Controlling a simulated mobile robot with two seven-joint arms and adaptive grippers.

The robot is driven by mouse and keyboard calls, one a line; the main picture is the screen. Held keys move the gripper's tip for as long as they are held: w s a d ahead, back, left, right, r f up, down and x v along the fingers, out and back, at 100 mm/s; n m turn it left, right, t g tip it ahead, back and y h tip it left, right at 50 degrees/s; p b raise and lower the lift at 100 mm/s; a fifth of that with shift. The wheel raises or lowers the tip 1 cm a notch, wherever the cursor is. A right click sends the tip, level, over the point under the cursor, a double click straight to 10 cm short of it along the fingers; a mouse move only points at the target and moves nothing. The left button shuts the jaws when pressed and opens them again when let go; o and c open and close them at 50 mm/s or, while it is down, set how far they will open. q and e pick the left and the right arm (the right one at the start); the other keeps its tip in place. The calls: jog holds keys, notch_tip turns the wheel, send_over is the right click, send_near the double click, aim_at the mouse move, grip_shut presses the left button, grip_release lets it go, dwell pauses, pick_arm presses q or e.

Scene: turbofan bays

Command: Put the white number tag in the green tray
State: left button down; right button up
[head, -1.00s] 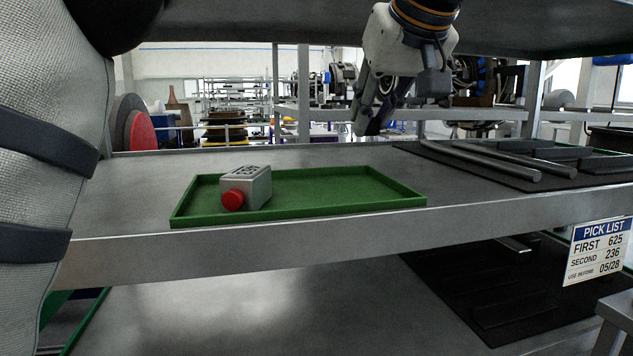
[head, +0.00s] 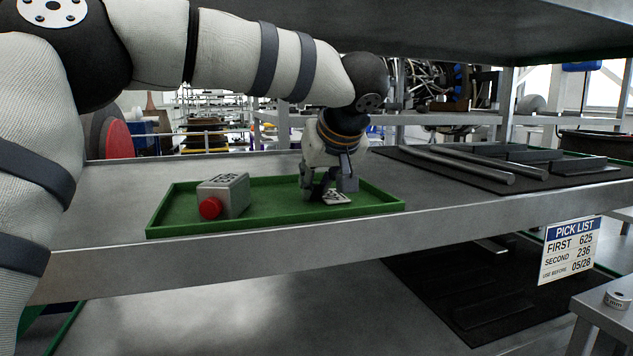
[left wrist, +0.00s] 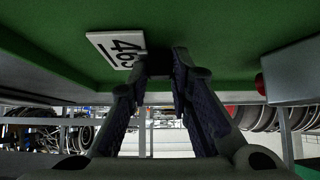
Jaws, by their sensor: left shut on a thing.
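The white number tag (head: 337,198), marked 465 in the left wrist view (left wrist: 112,46), is at the fingertips of my left gripper (head: 326,194). That gripper is shut on the tag and points down inside the green tray (head: 280,222), toward its right end. The tag is at or just above the tray floor; I cannot tell whether it touches. In the left wrist view, the fingertips (left wrist: 160,66) meet at the tag's edge, with the green tray floor beyond. My right gripper is not in view.
A dark mat (head: 440,170) with rods and bars is to the right. A shelf hangs above. A pick list sign (head: 570,250) hangs at the front right.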

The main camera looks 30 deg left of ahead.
pick_arm(q)
jog(key=c, duration=1.5)
grip_release()
jog(key=shift+f, duration=0.15)
jog(key=shift+o, duration=0.2)
jog(key=shift+r, duration=0.25)
jog(key=v, duration=1.2)
jog(key=shift+d+f, duration=0.1)
